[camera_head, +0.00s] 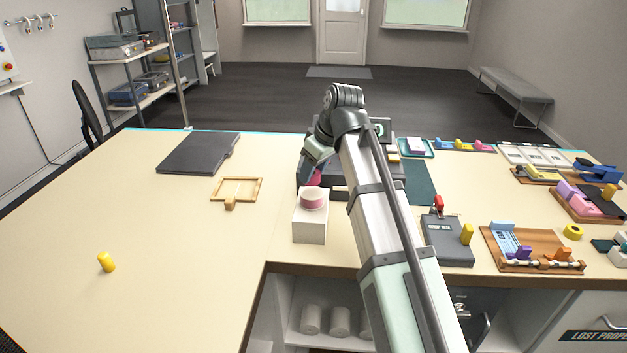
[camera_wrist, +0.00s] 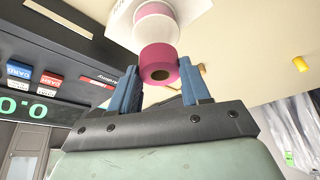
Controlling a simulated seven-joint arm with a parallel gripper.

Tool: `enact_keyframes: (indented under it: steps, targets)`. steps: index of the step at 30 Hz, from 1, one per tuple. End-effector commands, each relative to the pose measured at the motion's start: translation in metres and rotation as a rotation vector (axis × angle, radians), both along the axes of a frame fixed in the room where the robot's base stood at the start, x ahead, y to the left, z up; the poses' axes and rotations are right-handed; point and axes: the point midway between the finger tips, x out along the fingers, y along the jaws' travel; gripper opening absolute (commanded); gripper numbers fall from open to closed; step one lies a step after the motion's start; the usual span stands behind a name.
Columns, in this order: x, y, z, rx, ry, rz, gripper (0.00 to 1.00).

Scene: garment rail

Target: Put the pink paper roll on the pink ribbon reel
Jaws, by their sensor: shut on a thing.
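The pink paper roll (camera_wrist: 160,66) is a deep pink cylinder with a brown core, between the two blue fingers of my gripper (camera_wrist: 161,88) in the wrist view. My gripper is shut on it. In the head view, only a part of the roll (camera_head: 315,178) shows below my gripper (camera_head: 311,172). The pink ribbon reel (camera_head: 312,199) is paler pink with a light rim and sits on top of a white block (camera_head: 309,228). In the wrist view, the reel (camera_wrist: 154,12) shows just beyond the roll. The roll appears apart from the reel; the exact gap cannot be told.
A dark till (camera_wrist: 35,80) with a green display stands close to my gripper. A wooden frame (camera_head: 237,189), a dark flat case (camera_head: 199,153) and a yellow cylinder (camera_head: 106,262) lie on the left counter. Trays and a card terminal (camera_head: 443,238) crowd the right. The left counter is mostly clear.

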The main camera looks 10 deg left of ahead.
Motion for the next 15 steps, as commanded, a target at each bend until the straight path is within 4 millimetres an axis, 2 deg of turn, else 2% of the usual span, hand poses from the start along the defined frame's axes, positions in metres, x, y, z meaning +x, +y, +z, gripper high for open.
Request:
enact_keyframes:
  steps: [8, 15]
  targets:
    - [-0.001, 0.000, -0.031, -0.001, 0.001, -0.001, 0.18]
    - [0.000, 0.000, -0.033, 0.000, 0.000, 0.000, 0.18]
